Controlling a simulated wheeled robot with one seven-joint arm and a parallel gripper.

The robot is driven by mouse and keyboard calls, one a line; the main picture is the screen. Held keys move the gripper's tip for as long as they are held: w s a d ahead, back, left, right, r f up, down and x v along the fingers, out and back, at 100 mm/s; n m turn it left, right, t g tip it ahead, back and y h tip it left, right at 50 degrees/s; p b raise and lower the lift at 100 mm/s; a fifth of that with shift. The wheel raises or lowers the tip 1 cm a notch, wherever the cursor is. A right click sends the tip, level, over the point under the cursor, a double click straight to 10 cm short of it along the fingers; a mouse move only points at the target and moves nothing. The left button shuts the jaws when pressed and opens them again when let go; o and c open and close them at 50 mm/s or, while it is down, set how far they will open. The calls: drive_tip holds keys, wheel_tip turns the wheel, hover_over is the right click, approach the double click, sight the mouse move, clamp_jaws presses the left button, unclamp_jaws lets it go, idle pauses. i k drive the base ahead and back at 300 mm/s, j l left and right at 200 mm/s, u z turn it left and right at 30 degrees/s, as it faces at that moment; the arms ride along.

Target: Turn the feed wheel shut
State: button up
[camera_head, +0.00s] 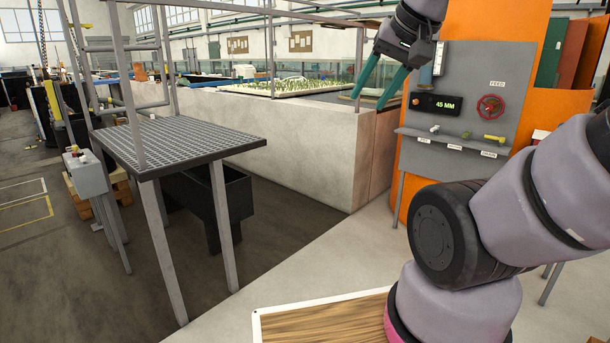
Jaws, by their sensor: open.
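The feed wheel (490,107) is a small red handwheel on the right side of a grey panel (464,75), under a label reading FEED. My gripper (368,102) has two green fingers, spread apart and empty, pointing down. In the picture it is to the left of the panel and well apart from the wheel. A black display (436,104) left of the wheel reads 45 MM. Nothing covers the wheel.
The panel is on an orange cabinet (495,20). Below the wheel a shelf (455,140) carries small valves, including a yellow one (494,138). A pale wall (300,145) stands left of the panel. A grated platform (180,138) stands farther left.

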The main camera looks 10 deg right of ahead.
sight(489, 107)
drive_tip(key=i+z, duration=0.7)
drive_tip(key=i+j+z, duration=0.35)
drive_tip(key=i+z, duration=0.4)
drive_tip(key=i+j+z, duration=0.4)
drive_tip(key=i+j, duration=0.6)
drive_tip(key=j, duration=0.15)
drive_tip(key=i+j, duration=0.6)
drive_tip(key=j, duration=0.15)
